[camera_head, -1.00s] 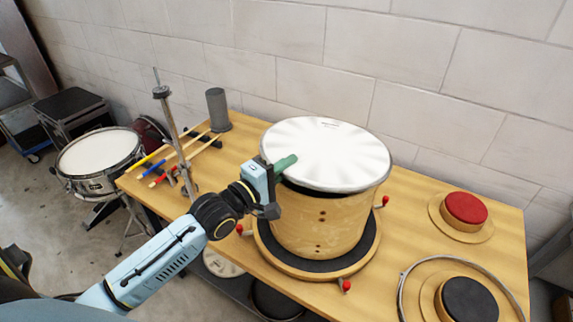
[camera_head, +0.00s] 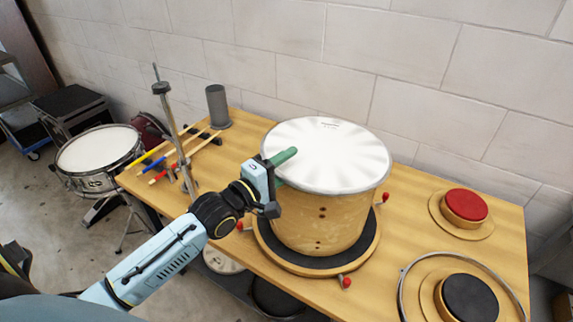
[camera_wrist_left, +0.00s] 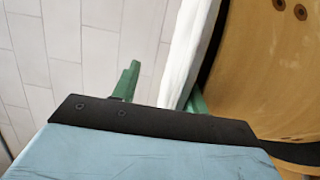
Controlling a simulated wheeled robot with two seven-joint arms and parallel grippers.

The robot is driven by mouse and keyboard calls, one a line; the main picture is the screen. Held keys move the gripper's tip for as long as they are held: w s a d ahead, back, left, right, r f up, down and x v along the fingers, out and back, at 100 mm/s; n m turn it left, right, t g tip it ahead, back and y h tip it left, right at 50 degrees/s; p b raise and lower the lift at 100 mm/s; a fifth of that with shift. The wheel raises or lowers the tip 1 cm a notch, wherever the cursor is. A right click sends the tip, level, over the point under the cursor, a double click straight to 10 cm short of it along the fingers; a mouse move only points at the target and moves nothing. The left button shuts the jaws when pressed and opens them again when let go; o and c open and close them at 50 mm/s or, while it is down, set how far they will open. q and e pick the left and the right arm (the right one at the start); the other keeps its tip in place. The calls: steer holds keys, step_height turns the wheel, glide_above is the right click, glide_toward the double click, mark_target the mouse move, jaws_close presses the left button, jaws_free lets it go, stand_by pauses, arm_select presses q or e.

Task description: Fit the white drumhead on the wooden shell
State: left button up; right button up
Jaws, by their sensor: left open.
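The white drumhead (camera_head: 330,155) lies roughly level on top of the wooden shell (camera_head: 322,220), covering its opening. The shell stands upright on a round dark-topped base. My left gripper (camera_head: 282,170) is open at the drumhead's left edge, one green finger above it and the other below its rim. In the left wrist view the drumhead's white edge (camera_wrist_left: 188,50) passes between the fingers, closer to the lower one. A dark band shows there between the edge and the shell (camera_wrist_left: 262,75); I cannot tell if the head is fully seated. My right gripper is out of view.
The round base (camera_head: 268,245) has red-knobbed clamps around it. A metal hoop (camera_head: 403,285) surrounds a black pad (camera_head: 469,299) at front right, near a red pad (camera_head: 465,205). A metal stand (camera_head: 178,130), drumsticks and a grey cylinder (camera_head: 217,106) are at left.

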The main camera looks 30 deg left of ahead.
arm_select(q)
steer(key=o, duration=0.5)
steer(key=shift+s+f, duration=0.1)
steer(key=shift+f, duration=0.1)
steer(key=shift+c, duration=0.2)
steer(key=shift+f, duration=0.15)
steer(key=shift+d+f, duration=0.1)
steer(key=shift+s, duration=0.1)
steer(key=shift+s+f, duration=0.1)
steer(key=shift+s, duration=0.05)
steer(key=b+v, duration=0.1)
steer(key=v, duration=1.2)
steer(key=shift+r, duration=0.6)
